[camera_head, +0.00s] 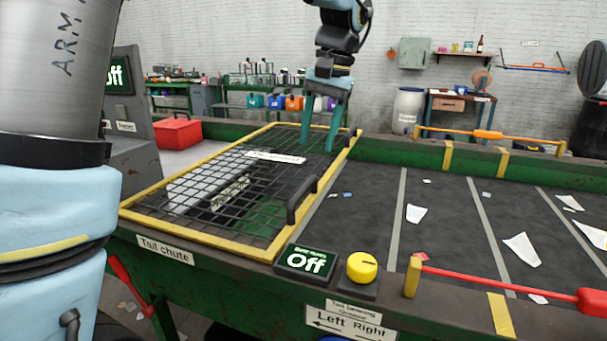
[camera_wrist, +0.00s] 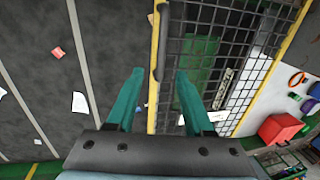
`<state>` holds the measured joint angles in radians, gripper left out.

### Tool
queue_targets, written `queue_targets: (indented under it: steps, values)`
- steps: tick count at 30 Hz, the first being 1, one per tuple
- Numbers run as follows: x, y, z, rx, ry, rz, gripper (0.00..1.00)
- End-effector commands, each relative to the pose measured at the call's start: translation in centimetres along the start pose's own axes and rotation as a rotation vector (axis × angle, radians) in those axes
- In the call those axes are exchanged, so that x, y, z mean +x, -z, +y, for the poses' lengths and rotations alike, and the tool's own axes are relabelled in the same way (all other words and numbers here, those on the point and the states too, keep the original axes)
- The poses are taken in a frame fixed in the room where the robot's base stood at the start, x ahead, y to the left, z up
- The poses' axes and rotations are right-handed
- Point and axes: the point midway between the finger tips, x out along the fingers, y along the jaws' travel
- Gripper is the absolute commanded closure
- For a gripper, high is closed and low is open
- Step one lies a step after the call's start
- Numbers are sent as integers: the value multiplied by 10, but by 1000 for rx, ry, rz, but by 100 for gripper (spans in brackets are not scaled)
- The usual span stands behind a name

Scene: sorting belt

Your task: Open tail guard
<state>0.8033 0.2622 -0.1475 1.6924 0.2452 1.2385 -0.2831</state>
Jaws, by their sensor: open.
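The tail guard is a black wire mesh in a yellow frame (camera_head: 190,244), lying flat over the tail chute opening. A white label (camera_head: 275,157) sits on it. My gripper (camera_head: 319,147) has teal fingers, open and empty, pointing down over the far right part of the guard. In the wrist view its fingers (camera_wrist: 160,74) lie either side of the yellow edge, with a dark handle (camera_wrist: 161,45) between and beyond the tips. No contact is visible.
An "Off" display (camera_head: 305,261) and a yellow button (camera_head: 361,267) sit at the front edge. The dark belt (camera_head: 380,230) with scraps lies right, bordered by red (camera_head: 500,283) and orange (camera_head: 490,134) bars. A red box (camera_head: 177,132) stands behind left.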

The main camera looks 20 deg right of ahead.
Motion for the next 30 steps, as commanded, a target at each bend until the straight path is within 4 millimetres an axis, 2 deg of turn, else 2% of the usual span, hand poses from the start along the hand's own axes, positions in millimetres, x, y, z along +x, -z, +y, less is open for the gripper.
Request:
queue_targets:
  steps: [16,22,30]
  values:
    - [88,-1,-1,-2,0,-4,48]
    - [102,-1,-1,-1,-1,-1,48]
    - [104,-1,-1,-1,-1,0,48]
